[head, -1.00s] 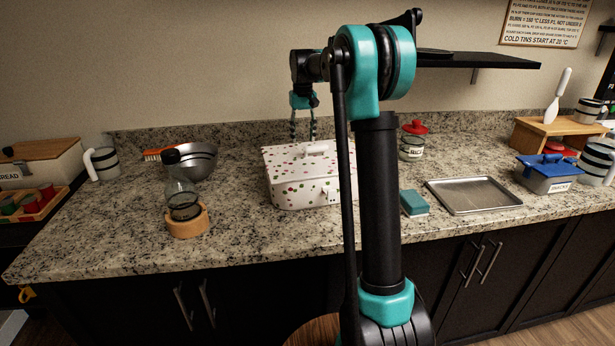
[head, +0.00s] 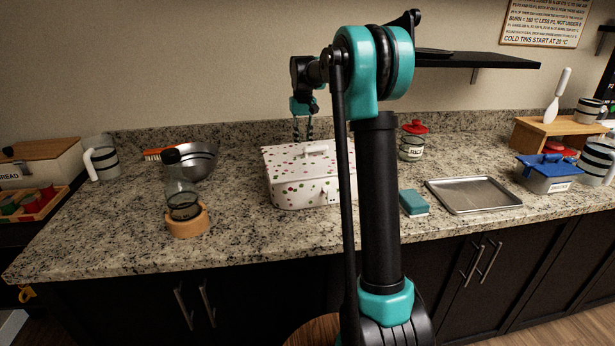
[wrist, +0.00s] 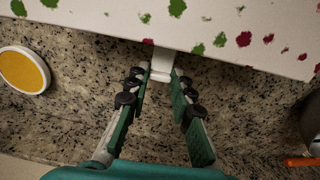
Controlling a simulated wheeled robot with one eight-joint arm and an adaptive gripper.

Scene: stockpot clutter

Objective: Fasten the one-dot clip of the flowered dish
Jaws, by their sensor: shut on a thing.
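The flowered dish (head: 300,190) is a white box with red and green spots, standing on the counter under a lid with a white handle (head: 316,149). A white clip (head: 331,196) with dark marks shows on its front; its dots are too small to count. My gripper (head: 303,138) reaches down behind the dish's far side. In the wrist view, my gripper (wrist: 161,74) has its fingertips closed on a small white clip (wrist: 161,64) at the dish's edge. No dots show on that clip, and I cannot tell whether it is fastened.
A metal bowl (head: 195,160) and orange brush (head: 153,154) are left of the dish. A glass bottle in a wooden ring (head: 187,222) stands front left. A teal sponge (head: 413,203) and metal tray (head: 473,195) are right. A yellow-topped round thing (wrist: 22,70) lies near my gripper.

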